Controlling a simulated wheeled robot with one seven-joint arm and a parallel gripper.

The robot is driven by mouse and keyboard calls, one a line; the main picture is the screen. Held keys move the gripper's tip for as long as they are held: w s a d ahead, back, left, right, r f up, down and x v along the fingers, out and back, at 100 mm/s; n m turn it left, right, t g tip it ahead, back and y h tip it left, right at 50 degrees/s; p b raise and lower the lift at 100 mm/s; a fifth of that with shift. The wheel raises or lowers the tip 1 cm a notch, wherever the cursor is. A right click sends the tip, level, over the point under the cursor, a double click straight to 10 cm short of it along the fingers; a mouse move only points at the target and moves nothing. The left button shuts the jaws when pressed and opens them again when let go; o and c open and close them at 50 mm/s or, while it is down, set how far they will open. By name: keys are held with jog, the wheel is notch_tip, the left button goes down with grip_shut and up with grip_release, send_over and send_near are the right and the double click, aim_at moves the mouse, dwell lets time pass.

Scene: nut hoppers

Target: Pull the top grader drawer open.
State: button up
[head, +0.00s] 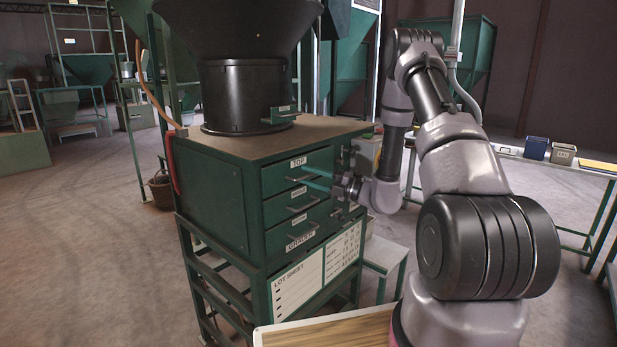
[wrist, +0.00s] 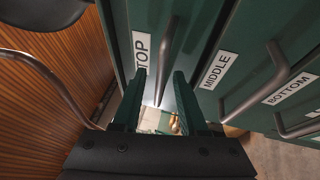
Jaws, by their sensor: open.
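The top grader drawer (head: 285,176) is a dark green front labelled TOP in the green cabinet, and it looks shut. It also shows in the wrist view (wrist: 190,30). Its grey bar handle (wrist: 168,45) runs lengthwise down the wrist picture. My gripper (head: 308,180) is open in front of the drawer, with its green fingers pointing at the handle. In the wrist view, the fingertips (wrist: 161,73) stand on either side of the handle's line. I cannot tell whether they touch the handle or how deep it sits between them.
The middle drawer (head: 285,205) and bottom drawer (head: 288,231) sit below, with handles close to my gripper. A black hopper (head: 243,95) stands on the cabinet top (head: 335,126). A lot sheet (head: 298,289) is below the drawers. Open floor (head: 75,230) lies to the left.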

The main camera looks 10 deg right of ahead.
jog(key=shift+a, duration=0.2)
jog(key=shift+c, duration=0.4)
grip_shut()
dwell(1.0)
